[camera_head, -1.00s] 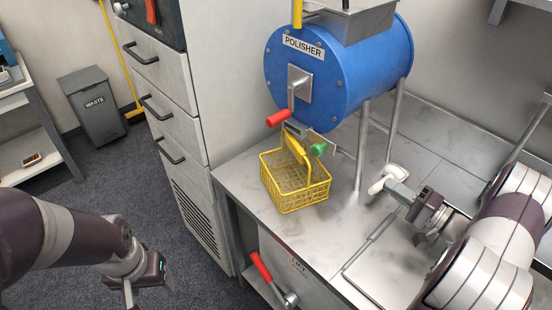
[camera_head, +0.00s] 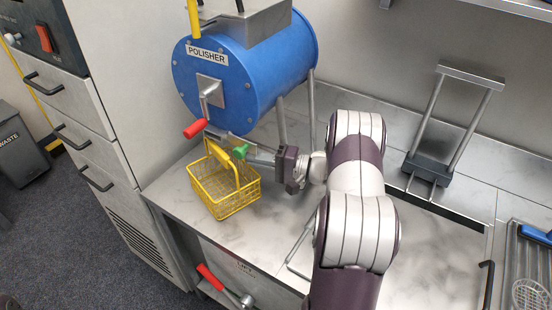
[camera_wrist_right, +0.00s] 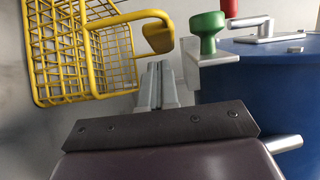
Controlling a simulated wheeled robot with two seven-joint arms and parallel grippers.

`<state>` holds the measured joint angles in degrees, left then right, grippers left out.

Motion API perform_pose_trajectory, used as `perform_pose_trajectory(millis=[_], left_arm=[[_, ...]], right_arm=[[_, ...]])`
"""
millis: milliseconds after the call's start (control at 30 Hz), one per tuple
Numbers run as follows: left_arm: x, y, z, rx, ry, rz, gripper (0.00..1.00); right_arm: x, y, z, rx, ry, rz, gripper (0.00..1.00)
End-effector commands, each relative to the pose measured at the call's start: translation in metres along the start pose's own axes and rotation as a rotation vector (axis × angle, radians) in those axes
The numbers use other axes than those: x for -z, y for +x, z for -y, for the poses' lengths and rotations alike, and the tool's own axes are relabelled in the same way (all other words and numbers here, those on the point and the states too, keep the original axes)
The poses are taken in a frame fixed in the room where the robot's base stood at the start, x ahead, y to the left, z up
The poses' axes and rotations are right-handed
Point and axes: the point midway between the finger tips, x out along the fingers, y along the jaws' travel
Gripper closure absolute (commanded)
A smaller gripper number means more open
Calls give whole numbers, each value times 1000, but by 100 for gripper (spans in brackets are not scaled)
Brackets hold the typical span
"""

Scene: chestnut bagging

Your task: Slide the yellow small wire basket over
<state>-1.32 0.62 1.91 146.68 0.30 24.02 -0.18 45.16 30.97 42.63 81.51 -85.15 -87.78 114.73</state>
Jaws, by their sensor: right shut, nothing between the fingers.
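The yellow small wire basket (camera_head: 226,190) stands upright on the steel counter, below the front of the blue polisher, and looks empty. It also shows at the upper left of the right wrist view (camera_wrist_right: 75,50). My right gripper (camera_head: 254,158) is shut and empty, just right of the basket's handle and close to the green knob. Its closed fingers also show in the right wrist view (camera_wrist_right: 158,85); whether they touch the basket I cannot tell. My left gripper is out of view.
The blue polisher (camera_head: 240,75) stands on metal legs behind the basket, with a red crank handle (camera_head: 195,128) and a green knob (camera_head: 240,151) near the basket. A drawer cabinet (camera_head: 90,110) stands at the left. The counter's front edge is close to the basket.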

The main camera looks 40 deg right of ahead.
Motion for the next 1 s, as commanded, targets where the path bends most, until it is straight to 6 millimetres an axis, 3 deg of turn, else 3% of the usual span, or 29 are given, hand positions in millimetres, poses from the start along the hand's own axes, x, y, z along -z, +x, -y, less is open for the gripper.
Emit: perform_pose_trajectory(millis=[200, 600, 800, 1000], left_arm=[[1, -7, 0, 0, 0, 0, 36], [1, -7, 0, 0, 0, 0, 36], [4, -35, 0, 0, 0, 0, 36], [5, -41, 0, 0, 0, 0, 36]], right_arm=[[-20, 18, 1, 0, 2, 1, 100], [-23, 21, 0, 0, 1, 0, 100], [-42, 40, 7, -1, 6, 4, 100], [-53, 51, 1, -1, 2, 1, 100]])
